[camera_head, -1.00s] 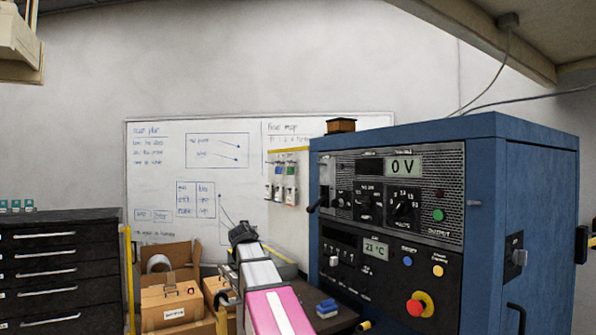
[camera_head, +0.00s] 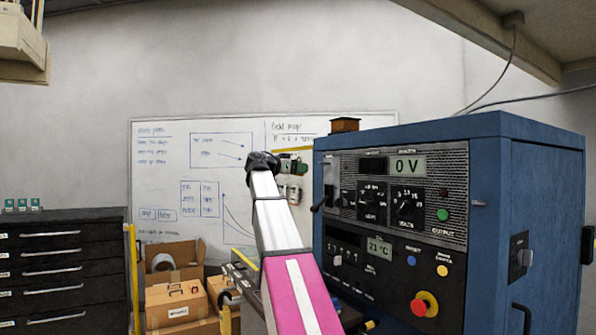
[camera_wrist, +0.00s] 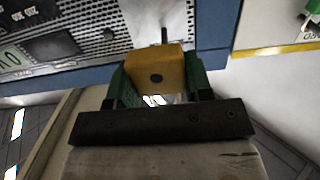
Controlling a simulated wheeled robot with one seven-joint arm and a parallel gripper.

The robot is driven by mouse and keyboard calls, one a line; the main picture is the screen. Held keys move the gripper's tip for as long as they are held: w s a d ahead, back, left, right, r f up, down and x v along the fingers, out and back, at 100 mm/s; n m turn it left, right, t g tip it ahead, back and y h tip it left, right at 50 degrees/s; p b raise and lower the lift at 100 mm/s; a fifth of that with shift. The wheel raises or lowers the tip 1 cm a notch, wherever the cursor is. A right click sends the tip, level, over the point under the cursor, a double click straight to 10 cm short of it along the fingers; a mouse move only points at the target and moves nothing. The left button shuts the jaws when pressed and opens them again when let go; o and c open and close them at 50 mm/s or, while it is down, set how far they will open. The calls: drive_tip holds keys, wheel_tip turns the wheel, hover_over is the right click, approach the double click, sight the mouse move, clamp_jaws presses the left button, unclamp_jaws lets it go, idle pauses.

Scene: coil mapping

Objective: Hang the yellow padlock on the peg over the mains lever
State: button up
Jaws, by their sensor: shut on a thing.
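The yellow padlock (camera_wrist: 156,72) is between the green fingers of my gripper (camera_wrist: 158,84) in the wrist view, with a dark round spot on its near face. Its shackle cannot be made out clearly. A thin dark rod (camera_wrist: 164,36) shows just beyond the padlock, in front of a pale plate on the panel; I cannot tell whether they touch. In the head view my gripper (camera_head: 263,162) is raised left of the blue cabinet, and the padlock cannot be seen there. A black lever (camera_head: 319,204) stands out at the front panel's left edge, below a pale plate (camera_head: 328,170).
The blue cabinet (camera_head: 548,200) fills the right side, with knobs and a red button (camera_head: 424,304) on its front. Tags hang on a rack (camera_head: 292,190) behind my gripper. Cardboard boxes (camera_head: 175,302) and a black drawer unit (camera_head: 60,265) stand left. Space above my gripper is clear.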

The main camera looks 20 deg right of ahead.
approach(330, 171)
drive_tip(key=shift+d, duration=1)
drive_tip(key=shift+w+d+f, duration=0.1)
drive_tip(key=shift+w+d, duration=0.1)
drive_tip(key=shift+d, duration=0.7)
drive_tip(key=shift+w+d+f, duration=0.1)
drive_tip(key=shift+w+d, duration=0.15)
drive_tip(key=shift+d, duration=0.6)
drive_tip(key=shift+w+d, duration=0.2)
drive_tip(key=shift+d, duration=0.7)
drive_tip(key=shift+f, duration=0.2)
drive_tip(key=o, duration=1)
